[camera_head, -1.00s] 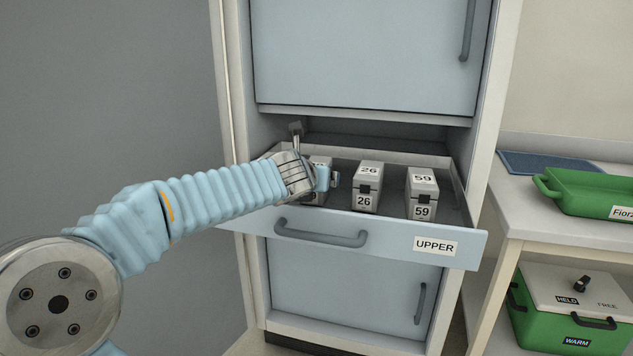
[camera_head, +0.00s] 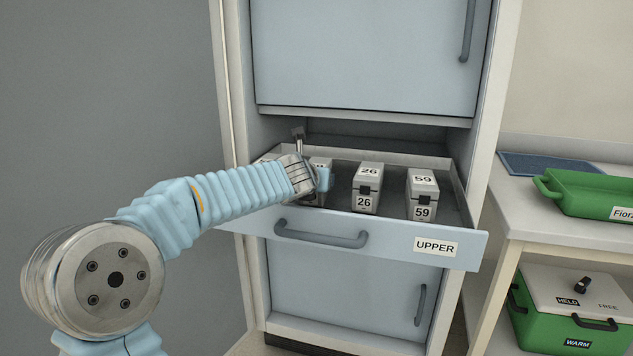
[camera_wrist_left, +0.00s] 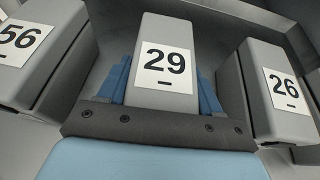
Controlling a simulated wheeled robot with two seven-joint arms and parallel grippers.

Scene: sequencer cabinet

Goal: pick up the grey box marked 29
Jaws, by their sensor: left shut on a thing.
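The grey box marked 29 (camera_wrist_left: 165,35) stands in the open drawer, its white label facing up in the left wrist view. My left gripper (camera_wrist_left: 163,90) has one blue finger on each side of this box and is shut on it. In the head view, my left gripper (camera_head: 322,178) reaches into the drawer from the left and hides most of the box (camera_head: 318,162). The box appears to be still down in the drawer, level with its neighbours. My right gripper is not in view.
The drawer marked UPPER (camera_head: 400,245) is pulled out of the cabinet. Grey boxes marked 26 (camera_head: 367,185) and 59 (camera_head: 422,190) stand to the right; a box marked 56 (camera_wrist_left: 25,60) is to the left. A green tray (camera_head: 585,190) sits on the right-hand shelf.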

